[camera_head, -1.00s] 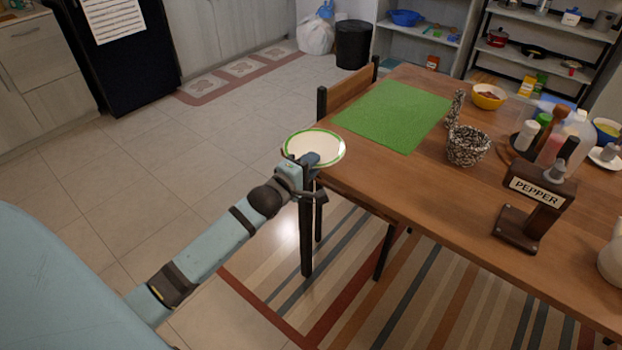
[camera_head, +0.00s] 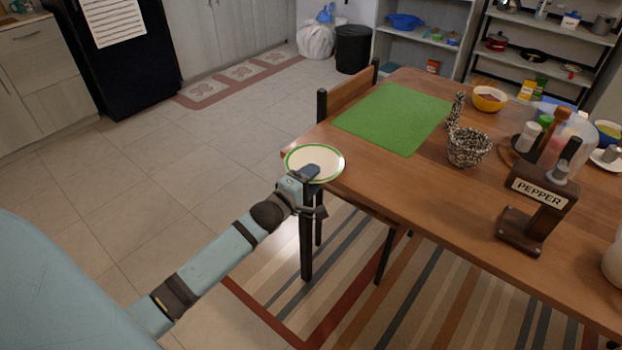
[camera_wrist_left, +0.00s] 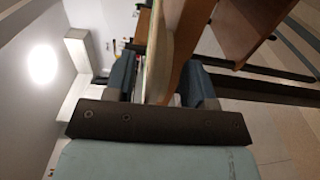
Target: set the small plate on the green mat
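The small plate (camera_head: 308,156), cream with a green rim, lies at the near left corner of the wooden table, partly over its edge. The green mat (camera_head: 392,118) is flat on the table beyond it and is empty. My left gripper (camera_head: 313,181) is at the plate's near rim, with one finger above it. In the left wrist view, the plate (camera_wrist_left: 158,55) is seen edge-on between two spread fingers (camera_wrist_left: 160,88), with some gap beside it. Exact contact between fingers and plate is hard to see. My right gripper is not in view.
On the wooden table (camera_head: 400,185), a speckled bowl (camera_head: 468,147) and vase stand right of the mat. A yellow bowl (camera_head: 489,99) is behind them, and a pepper dispenser (camera_head: 538,210) is nearer on the right. A chair (camera_head: 350,90) stands at the table's far left edge.

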